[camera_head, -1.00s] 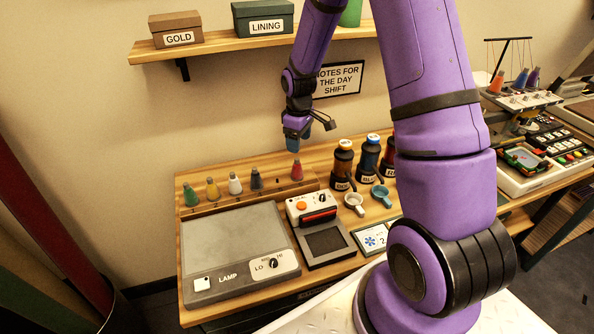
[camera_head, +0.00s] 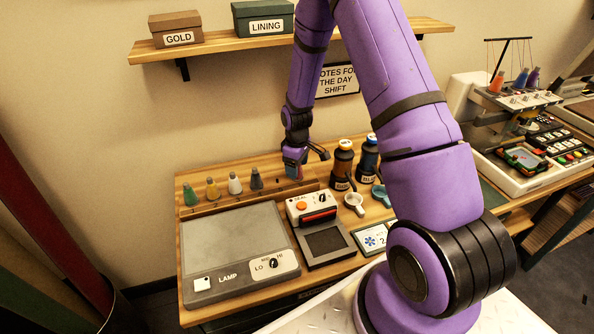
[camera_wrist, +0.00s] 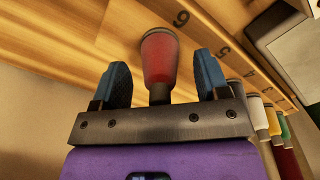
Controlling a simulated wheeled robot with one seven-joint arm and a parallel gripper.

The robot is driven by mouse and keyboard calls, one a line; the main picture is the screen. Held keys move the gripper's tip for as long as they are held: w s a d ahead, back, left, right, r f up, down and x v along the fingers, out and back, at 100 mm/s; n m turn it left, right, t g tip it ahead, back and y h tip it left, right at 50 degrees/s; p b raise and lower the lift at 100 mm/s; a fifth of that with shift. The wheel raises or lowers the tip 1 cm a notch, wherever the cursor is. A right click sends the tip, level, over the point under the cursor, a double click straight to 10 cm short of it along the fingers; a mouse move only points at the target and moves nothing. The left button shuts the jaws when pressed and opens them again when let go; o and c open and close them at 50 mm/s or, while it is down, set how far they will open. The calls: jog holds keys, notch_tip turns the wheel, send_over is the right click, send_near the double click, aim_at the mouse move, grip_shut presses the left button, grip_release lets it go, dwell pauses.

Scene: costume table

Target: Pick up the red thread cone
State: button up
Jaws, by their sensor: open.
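The red thread cone (camera_wrist: 160,60) shows in the wrist view between the two blue fingers of my gripper (camera_wrist: 161,80), with a gap on each side. The gripper is open around it and not closed on it. In the head view my gripper (camera_head: 294,170) is low over the right end of the wooden cone rack (camera_head: 232,205). It hides most of the red cone there; I cannot clearly make out the cone in that view.
The lamp panel (camera_head: 232,250) and the sealer box (camera_head: 311,207) lie in front. A shelf (camera_head: 215,42) hangs above.

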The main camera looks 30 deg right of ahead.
jog(key=shift+f, duration=0.1)
jog(key=c, duration=1)
